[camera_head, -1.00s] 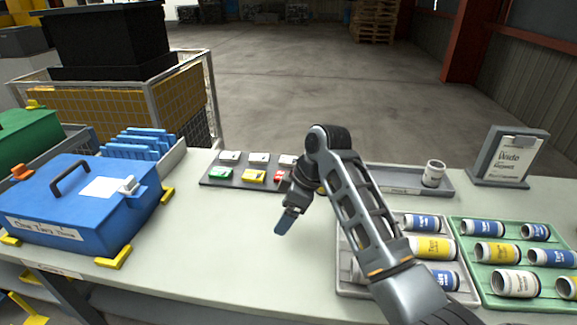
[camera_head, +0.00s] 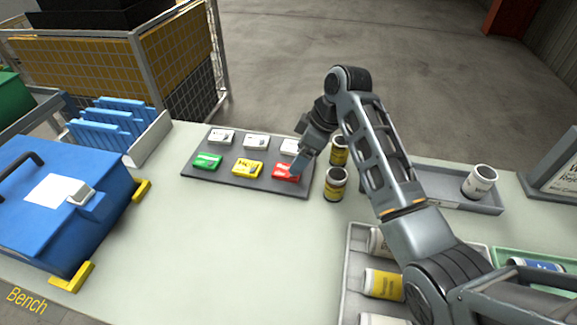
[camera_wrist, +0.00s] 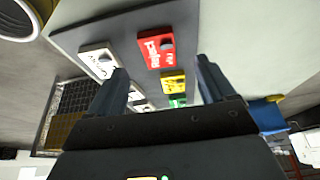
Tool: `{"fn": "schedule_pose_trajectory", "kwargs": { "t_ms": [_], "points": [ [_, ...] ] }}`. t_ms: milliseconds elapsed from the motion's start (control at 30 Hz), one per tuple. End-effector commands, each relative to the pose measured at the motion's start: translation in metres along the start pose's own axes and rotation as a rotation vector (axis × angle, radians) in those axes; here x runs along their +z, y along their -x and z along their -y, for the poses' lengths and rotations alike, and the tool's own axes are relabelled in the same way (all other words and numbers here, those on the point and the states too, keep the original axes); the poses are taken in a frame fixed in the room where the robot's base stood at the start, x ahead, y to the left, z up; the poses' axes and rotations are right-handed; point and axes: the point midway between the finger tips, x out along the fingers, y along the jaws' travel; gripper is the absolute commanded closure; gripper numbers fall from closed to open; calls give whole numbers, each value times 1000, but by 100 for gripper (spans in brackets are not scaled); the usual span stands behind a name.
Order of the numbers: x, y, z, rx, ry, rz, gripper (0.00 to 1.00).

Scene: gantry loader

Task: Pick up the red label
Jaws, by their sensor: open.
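The red label (camera_head: 286,173) lies at the right end of the front row on a dark grey board (camera_head: 232,182). In the wrist view the red label (camera_wrist: 157,48) shows beyond the fingertips, between their lines and apart from them. My gripper (camera_head: 309,160) is over the right edge of the board, right beside the red label in the head view. In the wrist view my gripper (camera_wrist: 160,75) is open, with nothing between its fingers. A yellow label (camera_head: 248,168) and a green label (camera_head: 207,161) lie left of the red one.
Several white labels (camera_head: 256,141) form the back row. Two yellow-banded cans (camera_head: 335,186) stand just right of the board, close to my gripper. A blue case (camera_head: 60,205) is at left. The bench front is clear.

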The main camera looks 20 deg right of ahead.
Motion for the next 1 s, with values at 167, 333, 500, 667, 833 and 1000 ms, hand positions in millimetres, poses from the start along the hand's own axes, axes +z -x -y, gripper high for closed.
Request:
{"fn": "schedule_pose_trajectory", "kwargs": {
  "t_ms": [167, 333, 500, 667, 833, 1000],
  "points": [
    [-1, -17, 0, -2, 0, 2, 17],
    [-5, -40, -2, -2, 0, 2, 17],
    [-5, -59, -3, 0, 0, 1, 17],
    [-4, -63, -3, 1, 0, 0, 17],
    [-4, -63, -3, 1, 0, 0, 22],
    [-4, -63, -3, 0, 0, 0, 38]
  ]
}}
